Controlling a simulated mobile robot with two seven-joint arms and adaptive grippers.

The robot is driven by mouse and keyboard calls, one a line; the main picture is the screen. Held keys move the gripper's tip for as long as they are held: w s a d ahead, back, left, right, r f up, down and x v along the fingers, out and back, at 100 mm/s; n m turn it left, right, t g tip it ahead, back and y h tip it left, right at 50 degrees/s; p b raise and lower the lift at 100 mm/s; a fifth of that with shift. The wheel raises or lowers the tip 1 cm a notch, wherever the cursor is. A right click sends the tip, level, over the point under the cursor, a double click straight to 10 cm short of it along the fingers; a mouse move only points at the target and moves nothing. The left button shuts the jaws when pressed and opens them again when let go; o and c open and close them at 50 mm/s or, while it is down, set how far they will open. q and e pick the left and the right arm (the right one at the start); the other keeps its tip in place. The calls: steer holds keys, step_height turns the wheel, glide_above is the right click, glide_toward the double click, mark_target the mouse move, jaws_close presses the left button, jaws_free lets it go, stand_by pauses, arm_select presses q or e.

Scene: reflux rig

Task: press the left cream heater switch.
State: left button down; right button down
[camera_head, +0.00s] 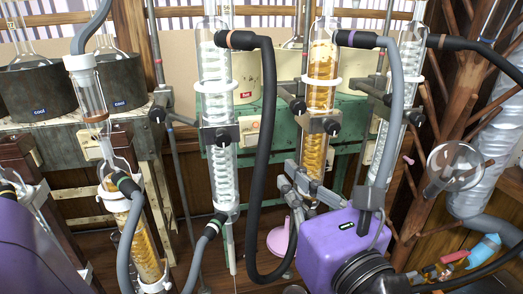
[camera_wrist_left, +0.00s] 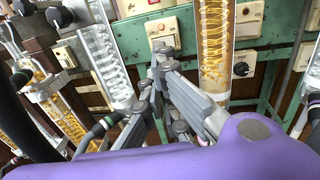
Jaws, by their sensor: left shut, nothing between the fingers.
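A cream switch plate (camera_head: 250,129), taken as the left cream heater's switch, is on the green bench front below that heater. The left cream heater (camera_head: 243,78) with a red label stands behind glass columns. My left gripper (camera_head: 287,182) is shut and empty, lower and to the right of the plate in the head view. It also shows in the left wrist view (camera_wrist_left: 161,62), apparently short of the plate; contact cannot be confirmed. My right gripper is not in view.
A coil condenser (camera_head: 214,105) and an amber column (camera_head: 320,75) stand close to the gripper. A black hose (camera_head: 265,150) hangs between them. Dark pots with blue labels (camera_head: 37,92) are at the left. A pink object (camera_head: 281,240) is below the gripper.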

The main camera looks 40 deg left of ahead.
mark_target(253, 141)
arm_select(q)
steer(key=shift+a, duration=0.1)
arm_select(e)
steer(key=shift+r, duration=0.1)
